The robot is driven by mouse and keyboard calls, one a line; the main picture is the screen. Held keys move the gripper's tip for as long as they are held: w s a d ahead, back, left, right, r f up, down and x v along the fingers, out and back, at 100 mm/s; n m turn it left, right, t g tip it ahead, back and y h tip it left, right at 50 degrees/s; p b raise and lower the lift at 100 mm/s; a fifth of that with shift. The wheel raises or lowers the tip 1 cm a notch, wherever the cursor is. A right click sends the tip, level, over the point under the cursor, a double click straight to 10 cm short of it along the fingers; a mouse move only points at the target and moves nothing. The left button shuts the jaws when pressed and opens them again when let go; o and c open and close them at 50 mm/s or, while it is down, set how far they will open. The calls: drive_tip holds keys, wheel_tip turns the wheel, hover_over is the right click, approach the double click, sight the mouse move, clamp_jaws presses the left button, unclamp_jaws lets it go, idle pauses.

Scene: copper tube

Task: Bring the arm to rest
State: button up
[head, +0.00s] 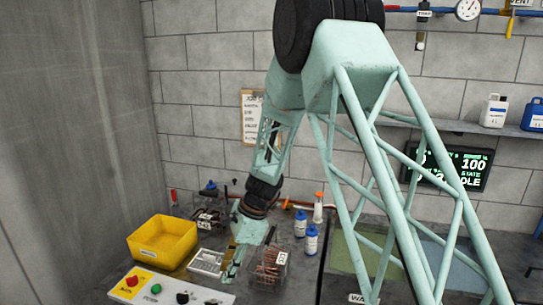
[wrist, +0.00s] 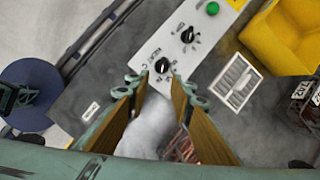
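My arm is pale green and lattice-built, reaching down over the bench in the head view. My gripper (head: 233,264) hangs low between the yellow bin and the wire basket of copper tubes (head: 268,268). In the wrist view my gripper (wrist: 160,88) has its two brown-padded fingers apart with a clear gap. A pale grey-white lump (wrist: 150,125) shows between and below the fingers; I cannot tell what it is or how far below it lies. Copper tubes show partly behind the right finger (wrist: 183,146).
The yellow bin (head: 163,242) stands left, with the control panel (head: 165,290) in front and a white slotted tray (head: 206,262) beside my gripper. Blue-capped bottles (head: 311,240) stand to the right. A wall display (head: 447,165) shows 100. Open floor shows left in the wrist view.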

drive_tip(key=s+d+r+n+t, duration=0.1)
drive_tip(key=s+d+r+n, duration=0.1)
drive_tip(key=s+d+r, duration=0.55)
drive_tip(key=s+d+r+n+h, duration=0.1)
drive_tip(key=s+d+r+n, duration=0.3)
drive_tip(key=r, duration=0.6)
drive_tip(key=s+d+r+n+t, duration=0.1)
drive_tip(key=s+d+r, duration=0.3)
drive_tip(key=d+r, duration=0.4)
drive_tip(key=s+d+r+n+t+h, duration=0.1)
drive_tip(key=s+d+r+n, duration=0.1)
drive_tip(key=s+d, duration=0.3)
drive_tip(key=s+d+r+n+t+h, duration=0.1)
drive_tip(key=s+d+r+n, duration=0.2)
drive_tip(key=s, duration=1)
drive_tip(key=s+d+r+n+h, duration=0.1)
drive_tip(key=s+d+r+n, duration=0.1)
drive_tip(key=s+d, duration=0.6)
drive_tip(key=shift+s+d+r+t, duration=0.15)
drive_tip(key=shift+s+r+t, duration=0.25)
drive_tip(key=shift+s+r, duration=0.35)
drive_tip(key=shift+d, duration=0.15)
